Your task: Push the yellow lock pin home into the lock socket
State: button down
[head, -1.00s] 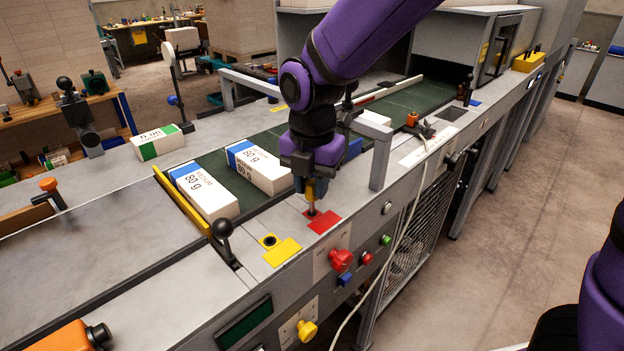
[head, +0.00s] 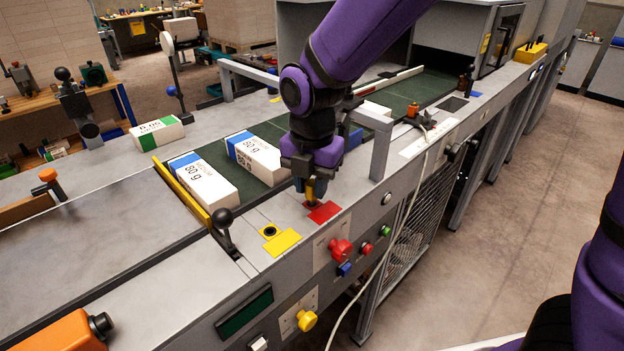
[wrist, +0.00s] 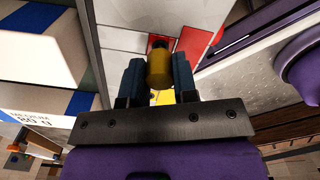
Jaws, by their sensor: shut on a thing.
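My gripper (head: 311,187) is shut on the yellow lock pin (head: 311,193) above the red-marked spot of the machine's front ledge. In the wrist view the pin's yellow head (wrist: 159,68) sits between the two dark blue fingers of my gripper (wrist: 158,80). The pin points down, roughly upright, at the hole beside the red plate (head: 324,212). Its lower end is at or in that hole; the fingers and pin hide most of the hole, so its exact depth cannot be told. A second dark hole (head: 270,231) lies beside a yellow plate (head: 282,242), with nothing in it.
Two paper reams (head: 204,181) lie on the green belt (head: 398,106) behind a yellow bar (head: 181,193). A black-knobbed lever (head: 223,219) stands left of the holes. A grey frame post (head: 380,152) rises close on the right. A pale cable (head: 396,232) hangs down the front.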

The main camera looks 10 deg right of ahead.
aim_at(312, 182)
jog(key=shift+f, duration=0.75)
jog(key=c, duration=0.8)
grip_release()
notch_tip(312, 182, up, 11)
jog(key=shift+f, duration=0.1)
